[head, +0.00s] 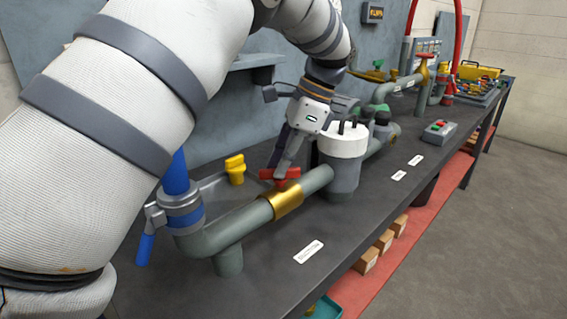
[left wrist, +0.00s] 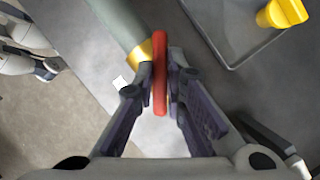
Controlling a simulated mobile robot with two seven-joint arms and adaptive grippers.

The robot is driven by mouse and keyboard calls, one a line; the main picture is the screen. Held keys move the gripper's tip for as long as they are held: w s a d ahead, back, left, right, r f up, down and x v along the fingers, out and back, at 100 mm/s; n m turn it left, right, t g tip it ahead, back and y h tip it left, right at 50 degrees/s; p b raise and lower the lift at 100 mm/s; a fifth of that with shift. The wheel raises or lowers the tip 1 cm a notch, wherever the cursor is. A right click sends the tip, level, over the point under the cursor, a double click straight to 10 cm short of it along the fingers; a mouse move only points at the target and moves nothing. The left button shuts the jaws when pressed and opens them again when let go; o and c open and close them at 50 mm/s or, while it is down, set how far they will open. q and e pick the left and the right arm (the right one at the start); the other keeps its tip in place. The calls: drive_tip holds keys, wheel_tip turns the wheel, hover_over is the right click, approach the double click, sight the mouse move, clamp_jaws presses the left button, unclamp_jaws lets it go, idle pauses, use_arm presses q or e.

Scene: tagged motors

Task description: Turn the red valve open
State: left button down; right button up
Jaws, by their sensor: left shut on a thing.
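The red valve handle (head: 279,177) sits on a brass valve body (head: 284,202) in a grey pipe on the bench. My left gripper (head: 283,172) comes down on it from above, with its fingers at the red handle. In the left wrist view the red handle (left wrist: 160,75) stands between the two fingers of my left gripper (left wrist: 160,80), which are shut on it. The brass body (left wrist: 142,52) is partly hidden there behind the handle and a finger. My right gripper is not seen in the head view.
A yellow handle (head: 235,168) stands behind the pipe, by a shallow tray (left wrist: 235,55). A blue-handled valve (head: 180,210) is at the left pipe end. A white-topped grey cylinder (head: 343,150) stands close right of my gripper. The bench front (head: 310,265) is mostly clear.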

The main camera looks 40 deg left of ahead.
use_arm(q)
drive_tip(key=n+h, duration=0.1)
drive_tip(key=n, duration=0.2)
drive_tip(key=shift+w+f+n+g, duration=0.1)
drive_tip(key=shift+n+g, duration=0.2)
drive_tip(key=shift+g, duration=0.1)
drive_tip(key=shift+a+n+h+b, duration=0.15)
drive_tip(key=shift+n+h+b, duration=0.45)
drive_tip(key=shift+n, duration=1.2)
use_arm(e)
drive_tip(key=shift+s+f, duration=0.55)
use_arm(q)
drive_tip(key=c, duration=1.7)
unclamp_jaws()
drive_tip(key=shift+o, duration=0.2)
drive_tip(key=shift+g, duration=0.3)
